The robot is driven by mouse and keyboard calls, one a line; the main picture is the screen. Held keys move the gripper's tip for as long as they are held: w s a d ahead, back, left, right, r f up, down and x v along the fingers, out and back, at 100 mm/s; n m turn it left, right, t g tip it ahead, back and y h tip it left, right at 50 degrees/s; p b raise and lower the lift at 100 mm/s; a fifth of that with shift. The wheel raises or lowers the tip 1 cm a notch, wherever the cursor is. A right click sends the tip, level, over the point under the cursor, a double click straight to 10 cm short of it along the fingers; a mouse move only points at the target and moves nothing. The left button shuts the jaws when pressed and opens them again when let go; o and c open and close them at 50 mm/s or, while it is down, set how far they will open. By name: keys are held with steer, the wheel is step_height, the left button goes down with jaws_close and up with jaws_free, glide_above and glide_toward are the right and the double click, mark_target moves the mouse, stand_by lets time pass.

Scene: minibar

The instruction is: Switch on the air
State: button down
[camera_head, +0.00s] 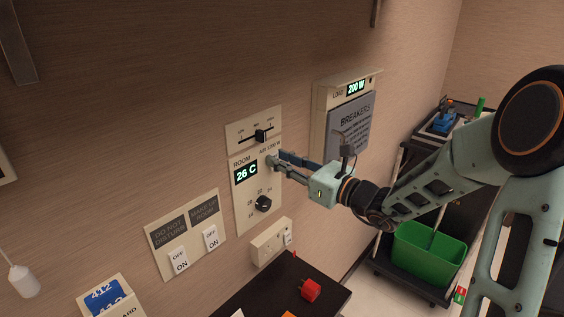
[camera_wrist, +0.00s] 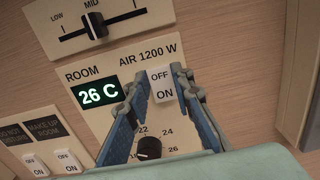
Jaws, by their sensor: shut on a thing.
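The air panel (camera_head: 246,197) is a cream wall plate marked "AIR 1200 W", with a lit "26 C" room display (camera_wrist: 97,93). Its white OFF/ON switch (camera_wrist: 161,86) sits to the right of the display; I cannot tell which way it is tipped. My gripper (camera_head: 276,160) reaches the panel from the right. In the wrist view its two blue fingers stand on either side of the switch, shut on it. In the head view the fingers hide most of the switch. A black temperature dial (camera_head: 263,203) is lower on the panel, and a fan slider (camera_head: 260,136) is above.
A breaker box (camera_head: 348,129) reading "200 W" is on the wall to the right. Do-not-disturb and make-up-room switches (camera_head: 186,236) are at lower left. A socket plate (camera_head: 268,243) and a dark counter with a red plug (camera_head: 310,290) lie below. A cart stands right.

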steer(key=f+t+y+b, duration=0.1)
steer(key=y+b, duration=0.1)
steer(key=b, duration=0.3)
steer(key=shift+t, duration=0.3)
steer(key=shift+r, duration=0.15)
steer(key=c, duration=1.7)
jaws_free()
